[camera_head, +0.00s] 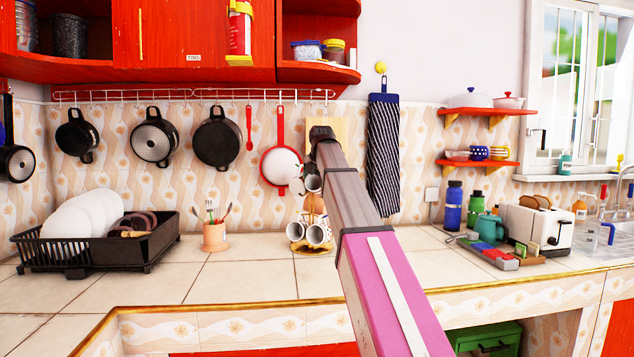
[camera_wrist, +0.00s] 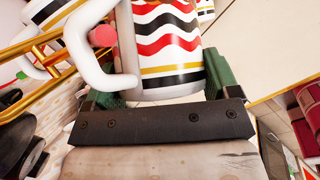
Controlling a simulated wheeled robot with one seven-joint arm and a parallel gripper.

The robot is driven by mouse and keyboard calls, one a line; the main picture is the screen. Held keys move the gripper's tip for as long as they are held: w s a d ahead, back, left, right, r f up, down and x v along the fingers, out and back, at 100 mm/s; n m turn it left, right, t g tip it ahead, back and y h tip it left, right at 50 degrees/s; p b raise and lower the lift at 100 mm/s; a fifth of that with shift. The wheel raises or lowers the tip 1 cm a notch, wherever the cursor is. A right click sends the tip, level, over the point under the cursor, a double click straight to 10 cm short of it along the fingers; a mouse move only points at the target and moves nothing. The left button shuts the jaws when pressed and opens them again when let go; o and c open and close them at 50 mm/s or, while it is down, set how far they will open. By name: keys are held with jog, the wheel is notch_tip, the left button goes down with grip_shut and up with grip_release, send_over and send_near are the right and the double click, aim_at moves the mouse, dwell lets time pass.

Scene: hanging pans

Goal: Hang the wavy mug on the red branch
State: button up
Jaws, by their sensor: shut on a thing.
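The wavy mug (camera_wrist: 168,40), white with black, red and gold wavy bands, is between the green fingers of my gripper (camera_wrist: 168,80). My gripper is shut on it. Its white handle loops out to the left in the wrist view. The red branch tip (camera_wrist: 103,36) shows within the handle's opening; I cannot tell how far it passes through. Gold branches (camera_wrist: 45,48) lie to the left, one with a green tip (camera_wrist: 20,75). In the head view, my arm partly hides the mug stand, whose base (camera_head: 312,249) rests on the counter.
Other mugs (camera_head: 318,234) hang low on the stand. A utensil cup (camera_head: 215,236) and black dish rack (camera_head: 60,256) stand to the left. Pans hang on the wall behind, including a red-rimmed one (camera_head: 279,166). A toaster (camera_head: 540,228) and bottles are to the right.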

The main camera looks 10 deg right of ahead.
jog(key=o, duration=1.2)
jog(key=shift+r, duration=0.1)
